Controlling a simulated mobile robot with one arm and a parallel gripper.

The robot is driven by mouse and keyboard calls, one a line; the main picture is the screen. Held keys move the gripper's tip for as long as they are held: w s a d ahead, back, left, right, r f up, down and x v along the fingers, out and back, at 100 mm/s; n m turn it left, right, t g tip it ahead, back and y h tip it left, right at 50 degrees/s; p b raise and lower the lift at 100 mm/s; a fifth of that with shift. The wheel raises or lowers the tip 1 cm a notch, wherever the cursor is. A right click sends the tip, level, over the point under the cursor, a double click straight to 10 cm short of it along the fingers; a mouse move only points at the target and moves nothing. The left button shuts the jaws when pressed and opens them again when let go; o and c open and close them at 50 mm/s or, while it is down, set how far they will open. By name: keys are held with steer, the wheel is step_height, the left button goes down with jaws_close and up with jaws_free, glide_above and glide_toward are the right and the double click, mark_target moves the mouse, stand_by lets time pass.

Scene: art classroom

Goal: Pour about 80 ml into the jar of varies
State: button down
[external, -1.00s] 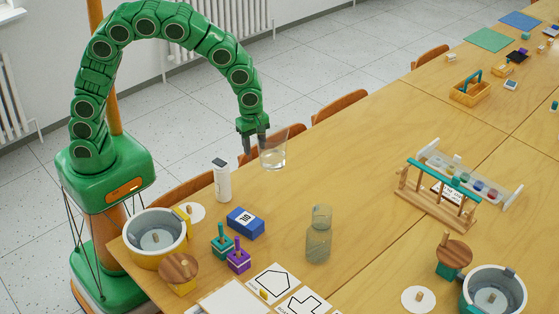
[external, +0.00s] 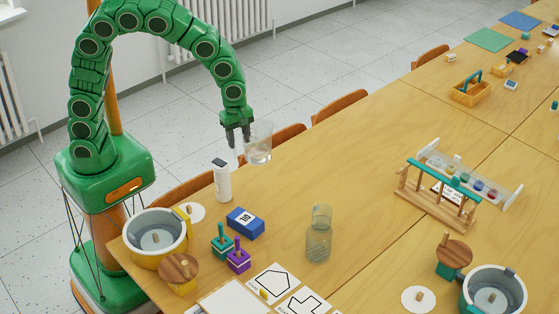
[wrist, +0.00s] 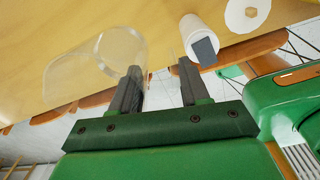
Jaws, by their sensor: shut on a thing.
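My gripper (external: 236,143) is shut on a clear glass cup (external: 260,144) near the table's far edge, holding it up in the air. In the wrist view the fingers (wrist: 160,90) stand a little apart, with the cup (wrist: 95,68) mostly to their left; the gripped part is see-through and hard to make out. I cannot tell how much liquid is in the cup. A clear greenish glass jar (external: 319,237) with a narrower neck stands upright on the table, to the right of and nearer the camera than my gripper.
A white cylinder (external: 222,182) stands just below my gripper and shows in the wrist view (wrist: 198,38). A blue block (external: 245,222), teal and purple pegged pieces and a yellow pot (external: 150,252) stand left of the jar. A wooden rack (external: 437,200) is at right. The table between is clear.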

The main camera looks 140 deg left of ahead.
steer(key=w+a+m, duration=0.4)
steer(key=w+m, duration=0.4)
steer(key=w, duration=0.4)
steer(key=w+a+m, duration=0.4)
steer(key=w+m, duration=0.5)
steer(key=w, duration=0.2)
steer(key=w+a+f+m, duration=0.1)
steer(key=a+f+m, duration=0.1)
steer(key=a+m, duration=0.3)
steer(key=w+a+f+m, duration=0.2)
steer(key=a+m, duration=0.2)
steer(key=shift+w+a+m+h, duration=0.25)
steer(key=shift+a+m+h, duration=0.05)
steer(key=shift+a+m, duration=0.1)
steer(key=shift+d+r, duration=0.15)
